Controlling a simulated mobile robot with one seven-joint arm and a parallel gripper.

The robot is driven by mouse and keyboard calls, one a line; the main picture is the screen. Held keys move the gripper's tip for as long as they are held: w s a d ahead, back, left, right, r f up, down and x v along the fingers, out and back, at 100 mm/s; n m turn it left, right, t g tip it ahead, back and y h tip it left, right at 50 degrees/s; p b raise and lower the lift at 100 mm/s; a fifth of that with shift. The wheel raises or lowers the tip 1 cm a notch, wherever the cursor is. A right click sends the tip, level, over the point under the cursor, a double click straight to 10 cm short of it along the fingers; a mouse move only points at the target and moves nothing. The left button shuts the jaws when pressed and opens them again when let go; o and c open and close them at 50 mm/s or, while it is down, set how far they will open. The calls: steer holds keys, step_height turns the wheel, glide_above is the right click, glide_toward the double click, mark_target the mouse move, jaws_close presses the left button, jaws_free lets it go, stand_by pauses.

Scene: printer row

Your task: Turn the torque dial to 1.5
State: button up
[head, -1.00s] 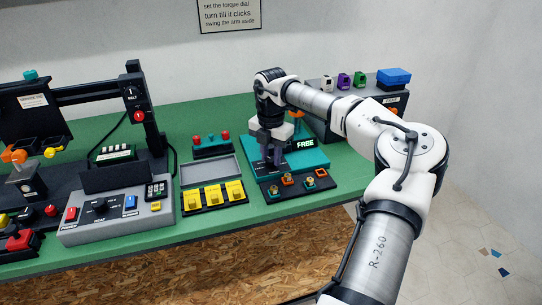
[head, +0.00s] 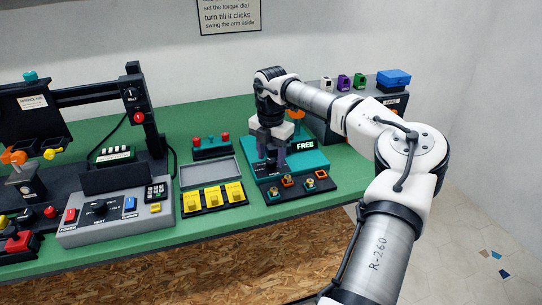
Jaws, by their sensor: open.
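The torque fixture (head: 312,160) is a teal box on the green bench, with a small lit display reading FREE (head: 305,144). Its top carries a dark panel with small white markings near my gripper. My gripper (head: 272,163) points down over the left part of this box, its dark fingers apart. The torque dial itself cannot be made out; my gripper and wrist cover that part of the box. I cannot tell whether the fingers touch anything. No dial reading is legible.
A dark tray with several small fittings (head: 287,181) lies in front of the box. Yellow blocks (head: 213,196) and a grey heat controller (head: 118,214) stand to the left. A dark machine with a blue box (head: 394,77) stands behind right. Bare green bench (head: 200,122) lies behind.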

mark_target(271, 160)
step_height(271, 160, up, 13)
steer(key=b, duration=0.1)
steer(key=shift+r, duration=0.1)
stand_by(0.3)
